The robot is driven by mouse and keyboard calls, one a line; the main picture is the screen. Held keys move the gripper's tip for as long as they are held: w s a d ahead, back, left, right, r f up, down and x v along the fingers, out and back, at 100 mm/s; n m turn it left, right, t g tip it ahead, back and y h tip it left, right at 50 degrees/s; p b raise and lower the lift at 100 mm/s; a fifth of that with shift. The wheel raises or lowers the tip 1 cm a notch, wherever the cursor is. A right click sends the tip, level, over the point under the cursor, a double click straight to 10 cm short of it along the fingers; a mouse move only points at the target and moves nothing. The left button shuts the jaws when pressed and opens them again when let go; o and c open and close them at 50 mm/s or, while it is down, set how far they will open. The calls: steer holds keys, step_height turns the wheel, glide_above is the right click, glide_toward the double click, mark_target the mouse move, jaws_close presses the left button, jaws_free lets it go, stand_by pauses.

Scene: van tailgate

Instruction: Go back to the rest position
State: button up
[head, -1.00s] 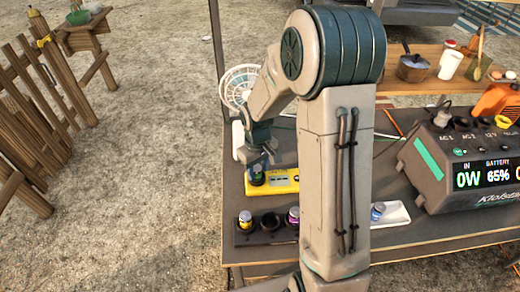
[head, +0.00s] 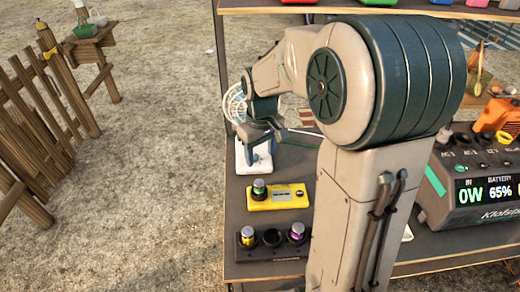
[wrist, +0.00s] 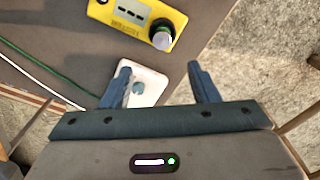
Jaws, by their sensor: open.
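My gripper (head: 264,130) is raised above the table (head: 236,262) at its left side, in front of the white fan. In the wrist view my gripper (wrist: 160,78) shows its two blue fingers spread apart with nothing between them. Below it, the yellow device (head: 279,196) lies on the table with a green-topped cell (head: 259,189) upright in its left end. The yellow device also shows in the wrist view (wrist: 122,14), apart from my fingers.
A black holder (head: 262,253) carries a yellow-banded cell (head: 248,235) and a purple-banded cell (head: 297,231), with a hole between them. The fan's white base (head: 254,157) stands behind. A power station (head: 480,190) stands at the right. A wooden fence (head: 40,120) stands on the ground left.

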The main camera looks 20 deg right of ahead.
steer(key=s+r+m+t+p, duration=0.1)
steer(key=s+r+m, duration=0.1)
steer(key=s, duration=0.6)
steer(key=s+r+m+t+p, duration=0.1)
steer(key=s+r, duration=0.3)
steer(key=s, duration=0.5)
steer(key=shift+a+r+m, duration=0.15)
steer(key=shift+r+m, duration=0.15)
steer(key=shift+m, duration=0.4)
steer(key=shift+s, duration=0.1)
jaws_close()
stand_by(0.4)
